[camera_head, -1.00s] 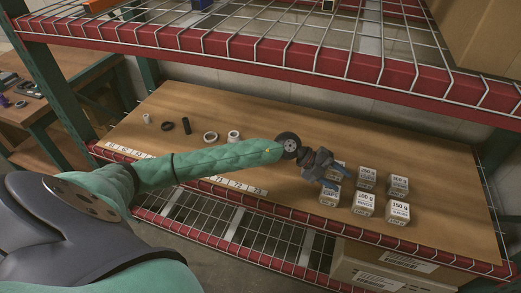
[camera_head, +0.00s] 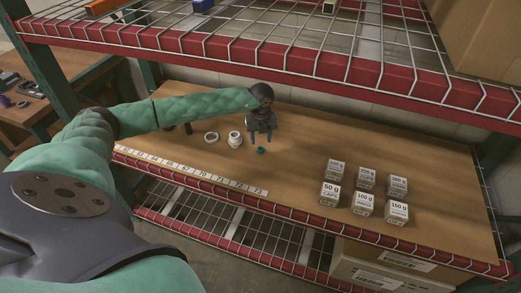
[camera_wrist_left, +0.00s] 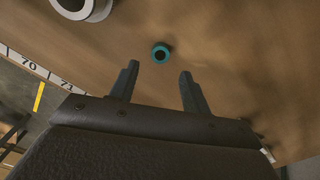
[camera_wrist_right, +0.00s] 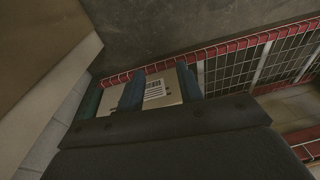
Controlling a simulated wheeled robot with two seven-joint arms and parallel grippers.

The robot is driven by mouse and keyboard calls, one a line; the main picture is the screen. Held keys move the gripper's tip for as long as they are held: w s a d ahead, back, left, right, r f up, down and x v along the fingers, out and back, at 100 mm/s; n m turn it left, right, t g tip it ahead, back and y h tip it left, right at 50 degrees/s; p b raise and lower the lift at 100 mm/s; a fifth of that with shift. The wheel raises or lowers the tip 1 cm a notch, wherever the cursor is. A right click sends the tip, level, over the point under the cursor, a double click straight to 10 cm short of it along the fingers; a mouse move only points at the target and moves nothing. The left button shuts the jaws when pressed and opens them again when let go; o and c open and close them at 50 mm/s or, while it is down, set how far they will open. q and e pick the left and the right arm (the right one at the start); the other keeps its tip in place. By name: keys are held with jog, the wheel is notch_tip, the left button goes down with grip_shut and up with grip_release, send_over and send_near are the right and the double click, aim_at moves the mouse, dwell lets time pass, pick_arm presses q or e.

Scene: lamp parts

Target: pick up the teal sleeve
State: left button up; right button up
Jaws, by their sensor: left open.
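The teal sleeve (camera_head: 261,150), a small ring-like part with a dark hole, sits on the wooden shelf board. In the left wrist view the sleeve (camera_wrist_left: 161,53) shows just beyond my fingertips, roughly centred between them. My left gripper (camera_head: 261,138) is open and empty; its fingers point down at the board close behind the sleeve in the head view. They also show spread in the left wrist view (camera_wrist_left: 159,72). My right gripper (camera_wrist_right: 160,80) is open and empty, and the sleeve is not in its view.
Several labelled weight boxes (camera_head: 365,203) stand to the right. A numbered strip (camera_head: 203,173) runs along the front. A wire shelf (camera_head: 290,45) hangs above.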

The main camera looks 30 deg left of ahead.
aim_at(261, 153)
pick_arm(q)
notch_tip(261, 153, down, 5)
jog(key=shift+f+p, duration=0.15)
jog(key=shift+p, duration=1)
pick_arm(e)
notch_tip(261, 153, down, 10)
jog(key=shift+d+f, duration=0.2)
pick_arm(q)
grip_shut()
jog(key=shift+r, duration=0.2)
